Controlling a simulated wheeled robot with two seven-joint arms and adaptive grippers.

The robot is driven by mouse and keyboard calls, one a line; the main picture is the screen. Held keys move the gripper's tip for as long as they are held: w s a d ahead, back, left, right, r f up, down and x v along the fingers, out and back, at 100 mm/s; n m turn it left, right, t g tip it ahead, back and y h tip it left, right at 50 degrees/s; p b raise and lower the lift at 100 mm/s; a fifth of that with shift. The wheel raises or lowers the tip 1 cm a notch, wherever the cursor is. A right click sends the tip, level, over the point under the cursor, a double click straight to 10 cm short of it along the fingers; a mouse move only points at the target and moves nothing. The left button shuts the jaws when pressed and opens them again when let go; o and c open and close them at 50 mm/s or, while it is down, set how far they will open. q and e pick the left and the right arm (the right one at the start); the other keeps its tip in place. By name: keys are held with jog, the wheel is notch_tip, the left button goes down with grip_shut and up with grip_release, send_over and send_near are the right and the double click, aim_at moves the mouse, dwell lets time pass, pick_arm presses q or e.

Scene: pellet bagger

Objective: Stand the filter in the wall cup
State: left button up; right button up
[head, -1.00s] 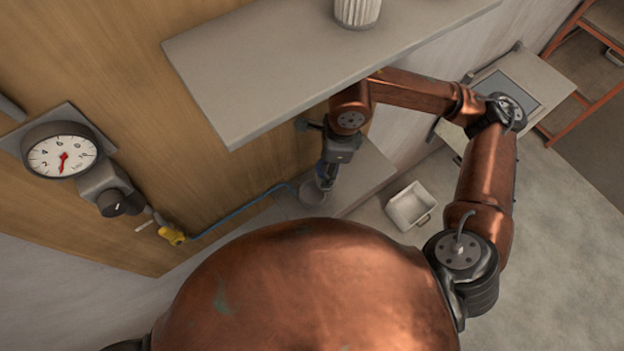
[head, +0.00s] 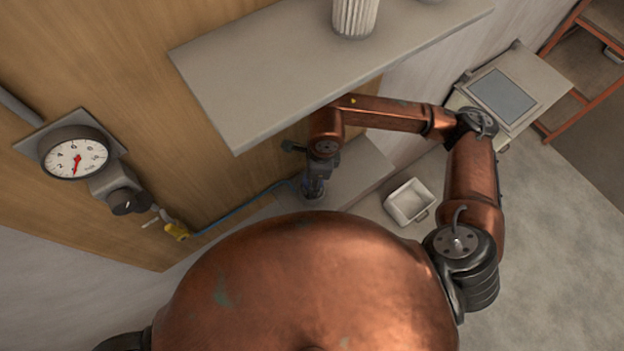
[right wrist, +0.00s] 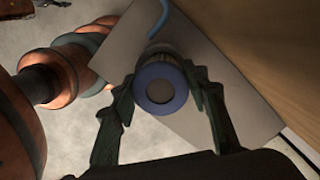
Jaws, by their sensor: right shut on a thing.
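In the right wrist view, my right gripper (right wrist: 163,92) is shut on a round thing, which I take to be the filter (right wrist: 160,90). In the head view my right gripper (head: 316,184) points down under the shelf, close to the wall. The filter is too small and covered there to make out. The wall cup is hidden behind the gripper in the head view, so I cannot tell whether the filter is inside it. My left gripper is not in view.
A grey shelf (head: 250,70) overhangs the right arm and carries a white ribbed cylinder (head: 354,14). A blue hose (head: 235,215) runs along the wall from a yellow fitting (head: 176,231). A gauge (head: 75,158) is at left. A white bin (head: 409,202) stands right of the gripper.

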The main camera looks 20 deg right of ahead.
jog(key=shift+f+b, duration=0.3)
jog(key=shift+b, duration=0.05)
jog(key=o, duration=1.3)
jog(key=shift+r, duration=0.1)
jog(key=shift+r+p, duration=0.55)
jog(key=shift+p, duration=0.05)
jog(key=r+b, duration=0.1)
jog(key=r, duration=0.2)
jog(key=d+r+b, duration=0.1)
jog(key=r, duration=0.3)
jog(key=r+b, duration=0.1)
jog(key=r, duration=0.3)
jog(key=shift+s+d+r, duration=0.2)
jog(key=shift+d, duration=0.05)
